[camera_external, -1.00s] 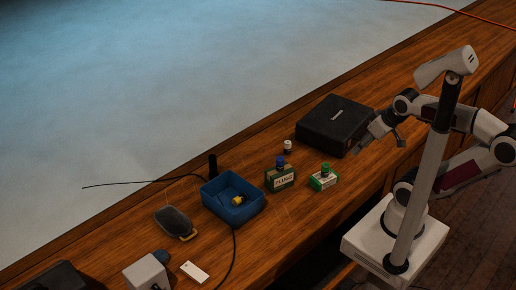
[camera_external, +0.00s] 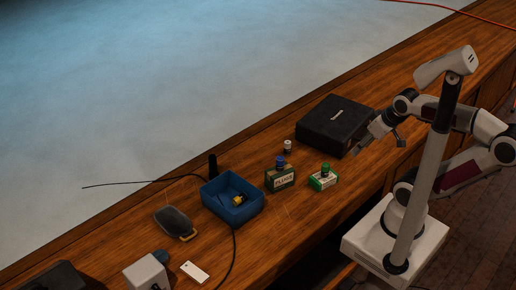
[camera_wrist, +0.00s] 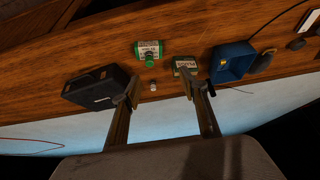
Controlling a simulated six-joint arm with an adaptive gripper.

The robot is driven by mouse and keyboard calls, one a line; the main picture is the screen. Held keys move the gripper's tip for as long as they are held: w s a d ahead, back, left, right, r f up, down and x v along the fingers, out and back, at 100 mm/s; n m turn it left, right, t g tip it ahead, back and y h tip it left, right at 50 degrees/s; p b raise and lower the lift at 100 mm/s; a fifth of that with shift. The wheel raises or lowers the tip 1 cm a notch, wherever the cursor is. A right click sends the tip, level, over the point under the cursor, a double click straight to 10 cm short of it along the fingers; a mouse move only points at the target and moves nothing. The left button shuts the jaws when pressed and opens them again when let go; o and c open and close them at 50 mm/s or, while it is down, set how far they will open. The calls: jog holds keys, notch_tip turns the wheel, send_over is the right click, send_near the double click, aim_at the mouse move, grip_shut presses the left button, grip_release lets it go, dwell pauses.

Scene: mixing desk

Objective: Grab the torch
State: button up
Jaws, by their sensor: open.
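A black upright cylinder (camera_external: 212,165), which looks most like the torch, stands behind the blue bin in the external view; I cannot be sure of it. A dark shape near the right fingertip in the wrist view may be the same cylinder (camera_wrist: 211,91). My gripper (camera_external: 379,147) is open and empty above the desk, by the black case, well to the right of the cylinder. In the wrist view my gripper (camera_wrist: 163,90) has its fingers spread wide, with nothing between them.
The blue bin (camera_external: 214,207) holds a small yellow item (camera_external: 238,201). Two small boxes, one green-white (camera_external: 324,182) and one dark (camera_external: 280,180), stand near a white cylinder (camera_external: 288,147). A black case (camera_external: 325,128) and a grey pouch (camera_external: 172,219) lie on the desk. A cable runs by the bin.

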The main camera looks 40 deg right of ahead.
jog(key=shift+w, duration=0.1)
jog(key=w+a+f+n+t+y, duration=0.1)
jog(key=w+a+t, duration=0.15)
jog(key=w, duration=1.15)
jog(key=w+a+n+t, duration=0.1)
jog(key=w+a, duration=0.2)
jog(key=w, duration=1.2)
jog(key=n+t+y, duration=0.3)
jog(key=y, duration=0.2)
send_near(213, 157)
jog(key=w+f, duration=0.1)
jog(key=w, duration=0.1)
jog(key=shift+w+a, duration=0.25)
jog(key=shift+a, duration=0.25)
jog(key=shift+w+f, duration=0.1)
jog(key=shift+x, duration=1.15)
